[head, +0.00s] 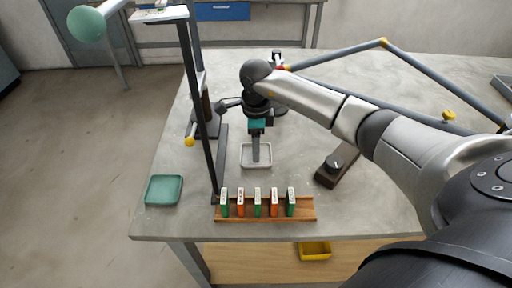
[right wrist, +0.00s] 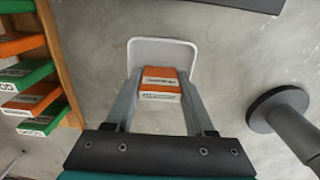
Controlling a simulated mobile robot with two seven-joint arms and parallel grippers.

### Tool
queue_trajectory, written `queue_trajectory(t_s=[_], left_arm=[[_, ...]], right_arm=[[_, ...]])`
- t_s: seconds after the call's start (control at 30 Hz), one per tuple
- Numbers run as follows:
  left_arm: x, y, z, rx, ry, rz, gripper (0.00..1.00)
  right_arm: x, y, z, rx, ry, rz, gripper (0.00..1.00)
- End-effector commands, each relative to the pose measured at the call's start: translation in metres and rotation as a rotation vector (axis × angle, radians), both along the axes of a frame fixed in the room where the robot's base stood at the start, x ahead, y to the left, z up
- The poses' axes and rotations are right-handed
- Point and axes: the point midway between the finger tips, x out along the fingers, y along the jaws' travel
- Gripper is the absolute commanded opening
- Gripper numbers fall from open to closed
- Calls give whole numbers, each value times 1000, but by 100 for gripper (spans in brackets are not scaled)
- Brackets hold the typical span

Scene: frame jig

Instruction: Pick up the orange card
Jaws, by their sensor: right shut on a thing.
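My right gripper (head: 261,163) points down over the small pale grey tray (head: 245,162). In the right wrist view my right gripper (right wrist: 160,97) is shut on an orange card (right wrist: 160,74) with a white label band. The card lies between the fingertips over the tray, which also shows there (right wrist: 188,52); whether it touches the tray I cannot tell. In the head view the card is hidden. A wooden rack (head: 306,212) holds upright green and orange cards, among them an orange card (head: 274,205). My left gripper is out of view.
A green tray (head: 163,190) lies at the table's left front corner. A dark upright post (head: 197,95) stands left of my right gripper. A dark block with a knob (head: 337,164) sits right of the tray. A yellow bin (head: 316,251) is below the front edge.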

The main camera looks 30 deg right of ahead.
Motion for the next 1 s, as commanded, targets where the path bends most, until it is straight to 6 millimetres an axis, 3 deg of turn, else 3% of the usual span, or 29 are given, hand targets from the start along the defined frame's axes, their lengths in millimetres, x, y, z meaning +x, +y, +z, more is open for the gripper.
queue_trajectory(t_s=[0.1, 0.37, 0.57, 0.77, 1.0], left_arm=[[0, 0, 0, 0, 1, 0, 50], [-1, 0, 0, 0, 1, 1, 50], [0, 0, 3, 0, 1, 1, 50], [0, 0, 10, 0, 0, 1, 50], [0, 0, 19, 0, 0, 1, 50]], right_arm=[[0, 0, 0, -1, -1, 0, 1], [0, 0, 2, -1, -1, 0, 1], [1, 0, 19, 0, -4, 1, 1], [2, -1, 63, -1, -6, 1, 1], [2, 0, 135, -1, -8, 0, 1]])
